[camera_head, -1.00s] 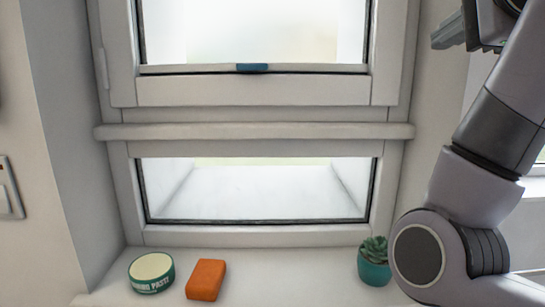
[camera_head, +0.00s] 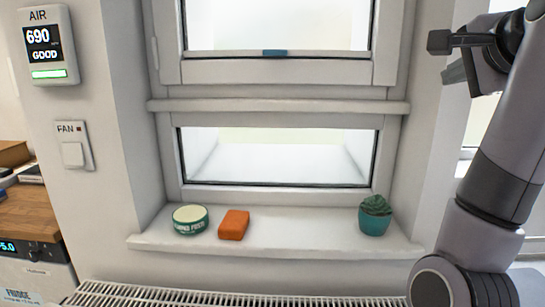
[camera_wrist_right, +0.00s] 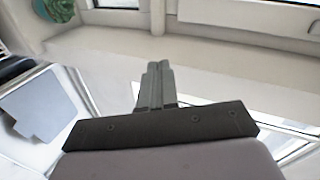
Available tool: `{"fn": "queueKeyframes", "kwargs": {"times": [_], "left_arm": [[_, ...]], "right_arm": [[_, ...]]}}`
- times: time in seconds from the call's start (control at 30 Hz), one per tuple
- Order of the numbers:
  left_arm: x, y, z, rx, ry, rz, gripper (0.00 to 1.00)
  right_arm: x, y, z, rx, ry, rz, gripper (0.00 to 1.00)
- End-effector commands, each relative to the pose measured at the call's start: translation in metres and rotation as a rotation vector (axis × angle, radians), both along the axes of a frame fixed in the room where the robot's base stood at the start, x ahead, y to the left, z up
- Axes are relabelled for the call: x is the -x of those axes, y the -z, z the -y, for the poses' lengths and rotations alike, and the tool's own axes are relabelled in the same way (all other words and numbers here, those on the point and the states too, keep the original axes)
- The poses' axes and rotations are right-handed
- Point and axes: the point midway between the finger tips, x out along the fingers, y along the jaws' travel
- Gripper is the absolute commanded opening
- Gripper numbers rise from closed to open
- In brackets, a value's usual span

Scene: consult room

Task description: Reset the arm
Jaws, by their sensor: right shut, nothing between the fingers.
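My right arm rises along the right side of the head view, with its right gripper (camera_head: 446,55) up beside the window's right wall. In the right wrist view the right gripper's fingers (camera_wrist_right: 155,88) are together with nothing between them. The gripper is apart from the window and the sill items. My left gripper is in neither current view.
The window (camera_head: 278,180) has a sill (camera_head: 300,237) bearing a green tin (camera_head: 190,220), an orange block (camera_head: 234,225) and a potted succulent (camera_head: 375,215). A radiator (camera_head: 230,298) is below. An air monitor (camera_head: 47,47) and fan switch (camera_head: 73,147) are on the left wall.

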Motion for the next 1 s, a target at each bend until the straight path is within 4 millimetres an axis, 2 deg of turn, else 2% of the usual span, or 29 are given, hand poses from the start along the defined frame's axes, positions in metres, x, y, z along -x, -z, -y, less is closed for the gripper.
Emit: {"fn": "queueKeyframes", "kwargs": {"times": [0.03, 0.2, 0.33, 0.5, 0.63, 0.77, 0.87, 1.0], "left_arm": [[-0.003, -0.003, 0.0, 0.0, 0.0, 0.007, 0.0], [-0.007, -0.007, 0.0, 0.0, 0.0, 0.015, 0.0], [-0.006, -0.007, 0.0, 0.0, 0.0, 0.015, 0.0], [-0.006, -0.009, 0.0, 0.001, 0.0, 0.013, 0.0], [-0.004, -0.009, 0.0, 0.001, 0.0, 0.01, 0.0], [-0.004, -0.01, 0.0, 0.0, 0.0, 0.009, 0.0], [-0.004, -0.011, 0.0, 0.0, 0.0, 0.009, 0.0], [-0.003, -0.012, 0.0, 0.0, 0.0, 0.008, 0.0]], "right_arm": [[-0.01, 0.021, 0.003, 0.045, 0.0, -0.018, 0.0], [-0.037, 0.091, 0.009, 0.22, -0.021, -0.06, 0.0], [-0.05, 0.149, 0.011, 0.357, -0.053, -0.093, 0.0], [-0.053, 0.226, 0.011, 0.533, -0.118, -0.138, 0.0], [-0.047, 0.286, 0.007, 0.659, -0.184, -0.17, 0.0], [-0.032, 0.344, 0.001, 0.777, -0.26, -0.196, 0.0], [-0.014, 0.388, -0.006, 0.863, -0.327, -0.213, 0.0], [0.019, 0.445, -0.017, 0.969, -0.43, -0.228, 0.0]]}}
